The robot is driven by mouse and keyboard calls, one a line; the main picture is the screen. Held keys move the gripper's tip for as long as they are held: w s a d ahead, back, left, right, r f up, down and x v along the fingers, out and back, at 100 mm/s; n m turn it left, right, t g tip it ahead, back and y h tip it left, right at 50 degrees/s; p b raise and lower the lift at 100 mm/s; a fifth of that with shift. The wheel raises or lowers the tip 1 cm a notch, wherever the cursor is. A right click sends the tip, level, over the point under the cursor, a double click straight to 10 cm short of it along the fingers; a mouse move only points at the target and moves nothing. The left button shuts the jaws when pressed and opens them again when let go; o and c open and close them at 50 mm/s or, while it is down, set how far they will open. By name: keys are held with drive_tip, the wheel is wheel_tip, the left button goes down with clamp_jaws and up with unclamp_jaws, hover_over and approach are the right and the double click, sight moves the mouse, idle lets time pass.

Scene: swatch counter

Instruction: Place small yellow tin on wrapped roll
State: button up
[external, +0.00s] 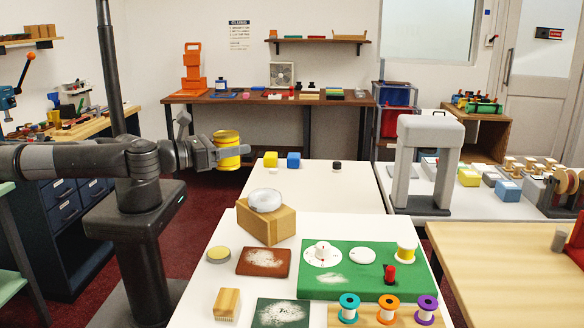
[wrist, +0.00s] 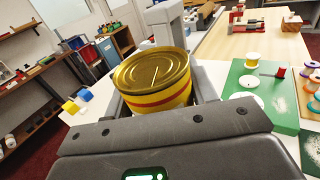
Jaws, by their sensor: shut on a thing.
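My gripper (external: 222,153) is shut on a yellow tin (external: 227,138) with a red band and holds it upright in the air, left of the white table. In the wrist view the tin (wrist: 155,72) sits between my two fingers, its gold lid facing up. What looks like the wrapped roll (external: 266,198), a whitish, shiny, rounded thing, lies on top of a cardboard box (external: 266,224) on the table. It is to the right of and below my gripper in the external view. I cannot make it out in the wrist view.
A low round tin (external: 218,254), a brush (external: 227,303) and a reddish-brown pad (external: 264,262) lie near the box. A green mat (external: 330,284) holds white discs and a yellow spool (external: 405,250). A grey arch (external: 427,160) stands farther right. Yellow (external: 270,159) and blue cubes (external: 293,159) sit behind.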

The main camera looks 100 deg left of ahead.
drive_tip(key=w+a+f, duration=0.4)
drive_tip(key=w, duration=0.1)
drive_tip(key=w+a+f, duration=0.2)
drive_tip(key=a, duration=0.1)
drive_tip(key=shift+w, duration=0.2)
drive_tip(key=shift+f, duration=2.05)
drive_tip(key=shift+f, duration=0.1)
drive_tip(key=o, duration=1.2)
drive_tip(key=shift+c, duration=0.2)
drive_tip(key=v, duration=1.2)
drive_tip(key=shift+d, duration=0.1)
